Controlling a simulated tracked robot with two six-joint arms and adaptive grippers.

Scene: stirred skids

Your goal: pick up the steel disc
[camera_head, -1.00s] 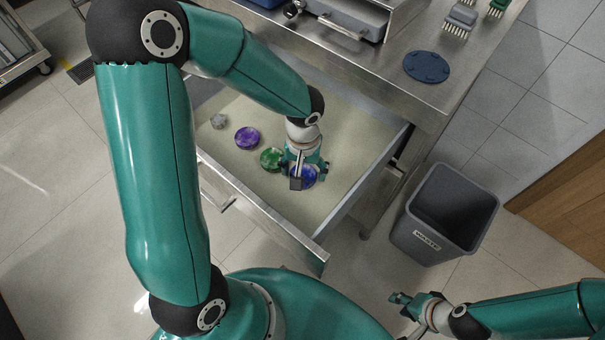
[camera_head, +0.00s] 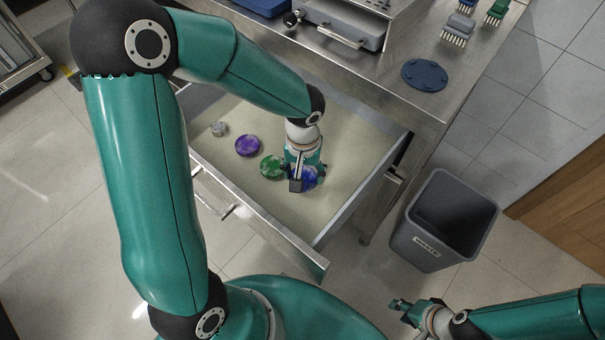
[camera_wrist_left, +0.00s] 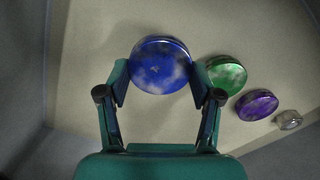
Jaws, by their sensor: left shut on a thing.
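A round blue disc with pale cloudy patches (camera_head: 309,178) is in the open drawer, partly hidden by my left gripper (camera_head: 302,176). In the left wrist view the blue disc (camera_wrist_left: 160,65) sits between the two fingers of my left gripper (camera_wrist_left: 160,78), which is shut on it. I cannot tell whether it touches the drawer floor. A small grey, metallic-looking piece (camera_head: 219,129) lies at the far left of the drawer, apart from the gripper; it also shows in the left wrist view (camera_wrist_left: 289,120). My right gripper (camera_head: 403,309) is at the lower right, away from the drawer; its opening is unclear.
A green disc (camera_head: 271,167) lies close beside the blue one, and a purple disc (camera_head: 247,146) farther left. The drawer's front wall (camera_head: 262,219) is near. A dark blue round pad (camera_head: 425,75) and brushes (camera_head: 458,27) are on the bench. A grey waste bin (camera_head: 437,232) stands right.

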